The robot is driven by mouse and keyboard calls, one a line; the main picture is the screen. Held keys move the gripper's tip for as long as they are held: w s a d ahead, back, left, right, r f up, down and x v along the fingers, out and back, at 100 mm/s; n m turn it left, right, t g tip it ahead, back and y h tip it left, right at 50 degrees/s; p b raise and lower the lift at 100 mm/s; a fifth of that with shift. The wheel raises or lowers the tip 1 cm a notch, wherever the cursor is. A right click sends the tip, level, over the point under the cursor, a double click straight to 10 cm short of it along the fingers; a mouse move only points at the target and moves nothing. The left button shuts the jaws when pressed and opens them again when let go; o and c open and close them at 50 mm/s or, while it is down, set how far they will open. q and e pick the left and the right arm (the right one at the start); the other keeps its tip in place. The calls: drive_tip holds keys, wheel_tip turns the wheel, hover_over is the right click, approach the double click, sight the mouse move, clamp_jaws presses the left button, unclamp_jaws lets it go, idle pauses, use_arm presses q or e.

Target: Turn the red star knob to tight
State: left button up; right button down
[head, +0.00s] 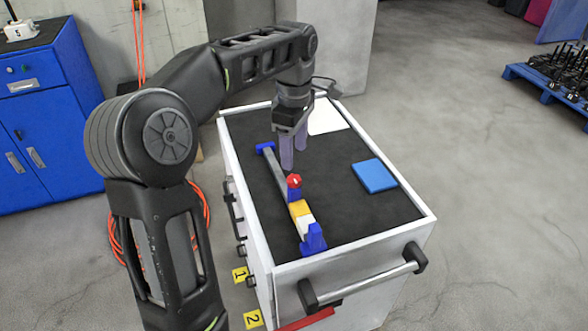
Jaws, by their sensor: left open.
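The red star knob (294,181) sits on top of a blue piece partway along a grey bar (277,169) on the cart top. A yellow block (299,208) and a white block lie along the same bar. Blue ends (313,240) hold it at front and back. My left gripper (294,160) points down behind the knob, a little way off it. Its two fingers are apart with nothing seen between them. The knob's markings are too small to read. My right gripper does not show.
The cart top (350,215) is dark with a raised white rim (385,236). A blue flat box (374,176) lies at the right and a white sheet (326,117) at the back. A blue cabinet (45,115) stands at the left. The cart's middle right is clear.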

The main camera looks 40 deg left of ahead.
sight(294, 178)
use_arm(q)
drive_tip(key=shift+w+a+f, duration=0.1)
drive_tip(key=shift+f, duration=0.25)
wheel_tip(294, 178, down, 2)
drive_tip(key=shift+b, duration=0.95)
drive_tip(key=shift+f+p, duration=0.3)
drive_tip(key=shift+f, duration=2.35)
drive_tip(key=shift+c, duration=0.2)
clamp_jaws()
